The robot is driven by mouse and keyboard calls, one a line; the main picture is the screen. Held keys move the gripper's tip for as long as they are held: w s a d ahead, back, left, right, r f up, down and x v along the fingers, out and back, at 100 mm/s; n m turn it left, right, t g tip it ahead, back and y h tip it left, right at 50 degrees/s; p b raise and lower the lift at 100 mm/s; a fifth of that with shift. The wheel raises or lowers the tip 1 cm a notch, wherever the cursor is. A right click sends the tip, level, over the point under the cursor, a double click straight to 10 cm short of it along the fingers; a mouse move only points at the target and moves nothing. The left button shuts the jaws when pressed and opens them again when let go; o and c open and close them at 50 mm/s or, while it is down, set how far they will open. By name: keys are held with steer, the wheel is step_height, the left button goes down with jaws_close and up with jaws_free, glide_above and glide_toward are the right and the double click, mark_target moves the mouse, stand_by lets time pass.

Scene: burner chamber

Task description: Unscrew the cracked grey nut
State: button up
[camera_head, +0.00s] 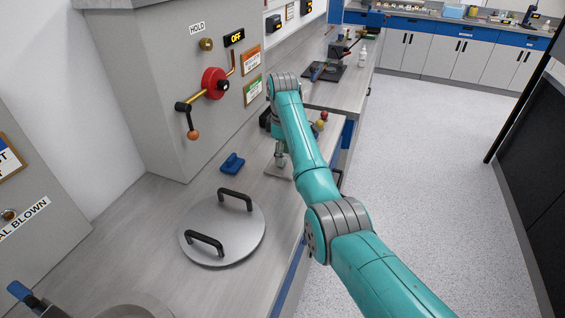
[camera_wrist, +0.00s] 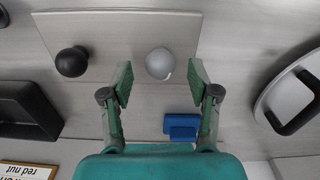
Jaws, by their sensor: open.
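My gripper (camera_wrist: 162,84) is open, its two green fingers spread apart in the wrist view. A round, smooth grey piece (camera_wrist: 159,63) lies at the far side of the gap between the fingertips, near the right finger, and looks free of both. It has a pale patch at its lower edge. I cannot make out a crack, or tell for sure that it is the grey nut. It shows over a light rectangular plate (camera_wrist: 215,45). A black round piece (camera_wrist: 72,62) is left of it on the same plate. In the head view my arm hides this area.
A blue block (camera_wrist: 181,127) is close by the right finger; it also shows in the head view (camera_head: 232,163). A round metal lid (camera_head: 252,240) with two black handles lies on the bench. A black tray (camera_wrist: 30,108) is left of the gripper. A red lever valve (camera_head: 214,83) is on the cabinet.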

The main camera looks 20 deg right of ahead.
stand_by(0.3)
steer(key=m, duration=1.1)
steer(key=shift+m, duration=0.5)
steer(key=m, duration=0.4)
steer(key=shift+m, duration=0.3)
steer(key=m, duration=0.6)
